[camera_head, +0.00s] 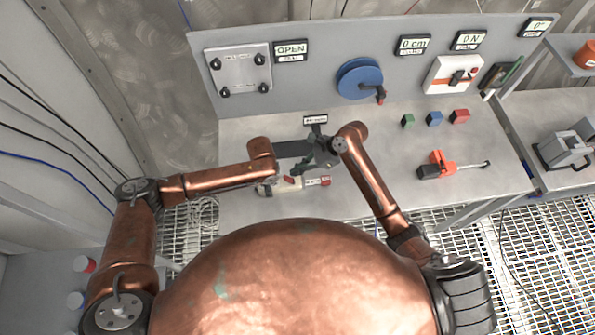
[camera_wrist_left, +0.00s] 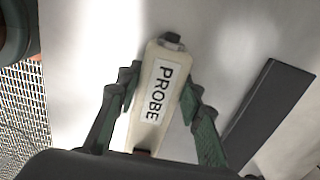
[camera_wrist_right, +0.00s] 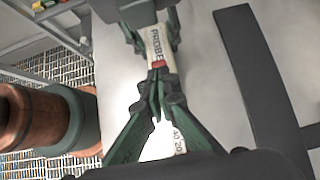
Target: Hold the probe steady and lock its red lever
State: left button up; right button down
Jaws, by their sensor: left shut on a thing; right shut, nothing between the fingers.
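The cream probe (camera_head: 266,189) lies across the front of the bench in the head view. My left gripper (camera_wrist_left: 160,88) is shut on the probe's body, one finger along each side. The red lever (camera_wrist_right: 158,64) is a small patch on the probe beside the label. My right gripper (camera_wrist_right: 157,80) is shut and empty, its fingertips right at the red lever; whether they touch it I cannot tell. The arms partly hide the probe in the head view.
A dark bar (camera_wrist_right: 248,75) lies behind the probe. Green (camera_head: 408,120), blue (camera_head: 434,118) and red (camera_head: 460,116) blocks and an orange tool (camera_head: 437,165) are farther right. A blue reel (camera_head: 358,79) and an OPEN sign (camera_head: 290,49) are on the back panel.

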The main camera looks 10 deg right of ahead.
jog(key=shift+r, duration=0.2)
notch_tip(320, 180, up, 12)
jog(key=shift+a+f, duration=0.15)
jog(key=shift+f, duration=0.05)
dwell(0.6)
pick_arm(q)
jog(key=o, duration=1.4)
jog(key=shift+r, duration=0.1)
